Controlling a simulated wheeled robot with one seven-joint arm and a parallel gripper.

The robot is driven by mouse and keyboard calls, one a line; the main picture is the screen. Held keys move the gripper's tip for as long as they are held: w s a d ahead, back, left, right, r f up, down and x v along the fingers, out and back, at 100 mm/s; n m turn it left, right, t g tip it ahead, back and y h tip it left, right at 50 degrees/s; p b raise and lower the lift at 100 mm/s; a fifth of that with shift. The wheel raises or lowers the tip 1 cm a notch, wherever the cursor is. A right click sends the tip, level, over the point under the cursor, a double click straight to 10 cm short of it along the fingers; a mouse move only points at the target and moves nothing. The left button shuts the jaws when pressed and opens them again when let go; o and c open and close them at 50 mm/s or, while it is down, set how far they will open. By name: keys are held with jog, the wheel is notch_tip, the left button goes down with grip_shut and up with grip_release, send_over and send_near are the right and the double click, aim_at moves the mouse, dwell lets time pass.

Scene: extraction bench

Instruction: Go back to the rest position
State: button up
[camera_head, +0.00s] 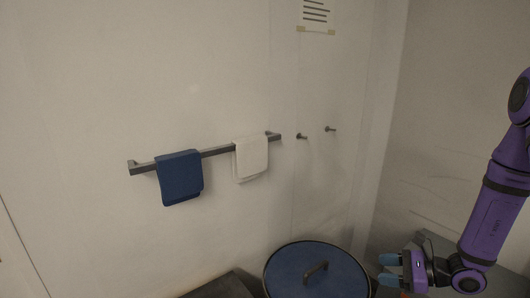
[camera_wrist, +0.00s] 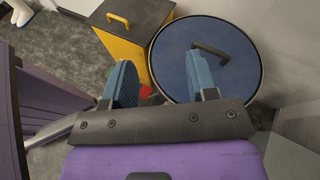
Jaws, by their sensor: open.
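My gripper (camera_head: 388,272) is at the lower right of the head view, at the end of my purple arm. Its two blue fingers stand apart with nothing between them. In the wrist view my gripper (camera_wrist: 163,84) also shows open and empty. A round bin with a blue lid (camera_head: 318,272) and a dark handle is to the left of the fingers in the head view. The lid (camera_wrist: 225,72) lies beyond the fingers in the wrist view, and the right finger covers part of it.
A dark rail (camera_head: 217,151) on the wall holds a blue towel (camera_head: 180,178) and a white towel (camera_head: 251,158). Two pegs (camera_head: 301,136) are to its right. A yellow box with a dark lid (camera_wrist: 132,22) stands beside the bin. Grey floor (camera_wrist: 65,50) is open at left.

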jog(key=s+a+r+n+g+h, duration=0.1)
jog(key=s+a+r+n+g, duration=0.1)
jog(key=s+r+n, duration=0.3)
jog(key=s+a+r+n+g+h, duration=0.1)
jog(key=a+r+n+g+h, duration=0.2)
jog(key=r, duration=0.5)
jog(key=s+a+r+n+g, duration=0.1)
jog(key=s+r+n+g, duration=0.15)
jog(key=r+n, duration=0.3)
jog(key=s+d+r+n+t+h, duration=0.2)
jog(key=s+r+n+t+h, duration=0.1)
jog(key=s+r, duration=0.3)
jog(key=s+d+r+n+t+h, duration=0.1)
jog(key=s+r+n+t+h, duration=0.2)
jog(key=s+r+h, duration=0.3)
notch_tip(320, 180, up, 4)
jog(key=shift+s+d+f+n, duration=0.15)
jog(key=shift+s+d+n, duration=0.25)
jog(key=shift+s+n, duration=0.4)
